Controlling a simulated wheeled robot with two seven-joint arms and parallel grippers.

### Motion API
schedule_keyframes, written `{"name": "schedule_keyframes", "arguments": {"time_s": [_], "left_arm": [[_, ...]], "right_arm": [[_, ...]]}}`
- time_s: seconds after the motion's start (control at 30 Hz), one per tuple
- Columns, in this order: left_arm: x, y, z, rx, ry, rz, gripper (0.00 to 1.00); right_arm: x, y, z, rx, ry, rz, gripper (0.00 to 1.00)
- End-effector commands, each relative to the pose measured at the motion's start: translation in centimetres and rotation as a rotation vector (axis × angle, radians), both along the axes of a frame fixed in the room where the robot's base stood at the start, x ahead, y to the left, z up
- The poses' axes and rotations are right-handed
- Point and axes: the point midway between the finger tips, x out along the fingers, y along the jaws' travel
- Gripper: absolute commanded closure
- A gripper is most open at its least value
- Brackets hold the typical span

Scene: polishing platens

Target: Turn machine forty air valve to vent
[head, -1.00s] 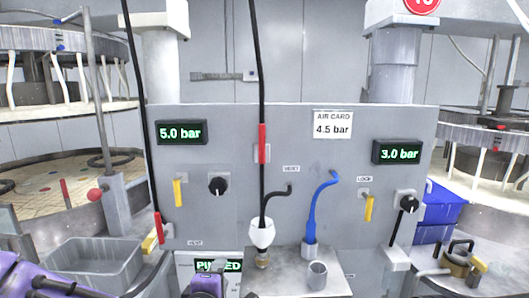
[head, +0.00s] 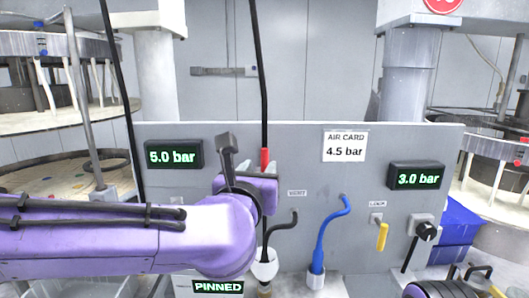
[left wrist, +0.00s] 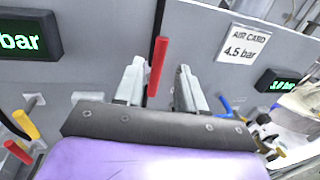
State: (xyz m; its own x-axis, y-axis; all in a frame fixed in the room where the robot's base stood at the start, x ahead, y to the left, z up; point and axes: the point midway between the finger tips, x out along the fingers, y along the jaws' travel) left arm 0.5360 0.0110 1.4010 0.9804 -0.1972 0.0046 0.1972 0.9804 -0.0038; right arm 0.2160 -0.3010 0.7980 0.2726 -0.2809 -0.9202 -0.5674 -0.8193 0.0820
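A red lever (head: 265,158) stands upright on the grey panel below the black line; it also shows in the left wrist view (left wrist: 157,66). My left gripper (head: 247,161) is in front of the panel beside this lever. In the left wrist view its two fingers (left wrist: 160,74) are spread apart, with the red lever seen between them and no clear grip on it. My purple left arm hides the panel's left knob and most of its lower left part. The red sign (head: 443,3) at the top is cut off. My right gripper is not in view.
The grey panel (head: 310,140) carries a 5.0 bar display (head: 174,156), a 3.0 bar display (head: 416,177) and an air card (head: 345,147) reading 4.5 bar. A yellow lever (head: 382,237), a black knob (head: 427,232) and a blue hose (head: 322,240) are at right.

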Motion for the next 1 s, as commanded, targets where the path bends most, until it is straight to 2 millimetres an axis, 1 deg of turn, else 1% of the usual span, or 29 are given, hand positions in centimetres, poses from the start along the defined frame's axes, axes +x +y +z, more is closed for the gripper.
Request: {"name": "schedule_keyframes", "arguments": {"time_s": [0.03, 0.1, 0.2, 0.3, 0.43, 0.6, 0.63, 0.67, 0.7, 0.73, 1.0], "left_arm": [[1.2, -0.3, 0.5, 0.004, 0.003, 0.001, 0.6], [2.7, -0.5, 0.5, 0.004, 0.003, 0.002, 0.6], [4.4, -0.8, 0.4, 0.003, 0.001, 0.003, 0.6], [5.4, -1.0, 0.3, 0.003, 0.0, 0.002, 0.6], [5.8, -1.0, 0.0, 0.003, 0.0, 0.002, 0.6], [5.8, -1.0, 0.0, 0.003, -0.001, 0.002, 0.6], [5.8, -1.0, 0.0, 0.003, -0.001, 0.002, 0.67], [5.8, -1.0, 0.0, 0.003, -0.001, 0.002, 0.77], [5.8, -1.0, 0.0, 0.003, -0.001, 0.002, 0.9], [5.8, -1.0, 0.0, 0.003, -0.001, 0.002, 1.0], [5.9, -0.8, -0.1, -0.005, -0.001, 0.004, 1.0]], "right_arm": [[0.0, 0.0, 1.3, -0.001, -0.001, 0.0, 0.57], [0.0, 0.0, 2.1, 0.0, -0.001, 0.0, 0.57], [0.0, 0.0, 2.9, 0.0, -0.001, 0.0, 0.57], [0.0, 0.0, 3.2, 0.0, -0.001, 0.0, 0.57], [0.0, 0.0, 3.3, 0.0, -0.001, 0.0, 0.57], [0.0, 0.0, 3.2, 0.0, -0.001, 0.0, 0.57], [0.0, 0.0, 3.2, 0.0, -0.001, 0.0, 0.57], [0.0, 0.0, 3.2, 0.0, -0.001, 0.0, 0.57], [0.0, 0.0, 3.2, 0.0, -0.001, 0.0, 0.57], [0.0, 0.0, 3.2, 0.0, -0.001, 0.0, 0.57], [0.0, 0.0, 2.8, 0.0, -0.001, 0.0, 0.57]]}}
